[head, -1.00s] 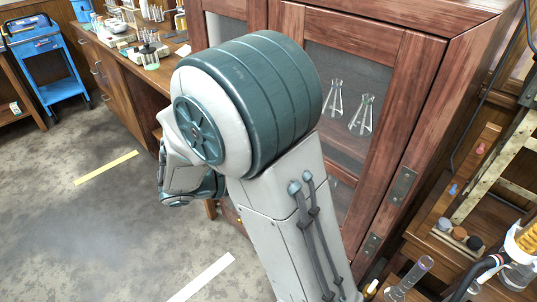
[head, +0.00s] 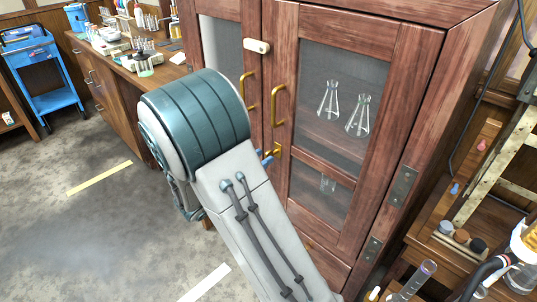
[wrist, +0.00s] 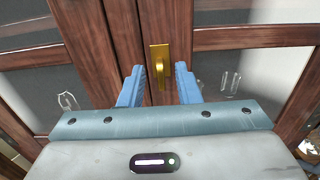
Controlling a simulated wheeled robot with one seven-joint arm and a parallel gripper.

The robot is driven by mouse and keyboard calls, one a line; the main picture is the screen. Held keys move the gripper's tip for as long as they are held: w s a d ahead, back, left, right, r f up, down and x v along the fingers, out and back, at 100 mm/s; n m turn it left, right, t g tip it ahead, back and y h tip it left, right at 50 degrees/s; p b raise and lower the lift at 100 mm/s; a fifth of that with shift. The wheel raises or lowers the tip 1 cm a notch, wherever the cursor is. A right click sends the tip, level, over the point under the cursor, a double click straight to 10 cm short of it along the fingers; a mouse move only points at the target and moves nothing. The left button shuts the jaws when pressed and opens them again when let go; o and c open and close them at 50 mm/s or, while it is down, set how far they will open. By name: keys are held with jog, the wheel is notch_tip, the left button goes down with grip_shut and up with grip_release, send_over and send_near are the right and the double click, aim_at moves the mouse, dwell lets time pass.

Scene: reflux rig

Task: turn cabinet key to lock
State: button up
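The brass key (wrist: 160,69) sits in a brass lock plate (wrist: 160,50) on the cabinet's door frame, its bow appearing upright in the wrist view. In the head view the brass lock (head: 277,150) shows below the door handles, partly behind my gripper. My gripper (wrist: 161,72) is open, with its two blue fingers on either side of the key and a gap on each side. The fingertips (head: 266,158) also show in the head view, close to the lock. The wooden cabinet (head: 425,75) has its glazed doors closed.
Two brass handles (head: 279,105) (head: 248,92) stand out above the lock. A white latch (head: 257,46) sits higher on the doors. Glass flasks (head: 357,115) stand inside. A bench with glassware (head: 145,62) is at left, and the floor in front is open.

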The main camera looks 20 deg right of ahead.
aim_at(266, 156)
jog(key=shift+x, duration=1.8)
grip_shut()
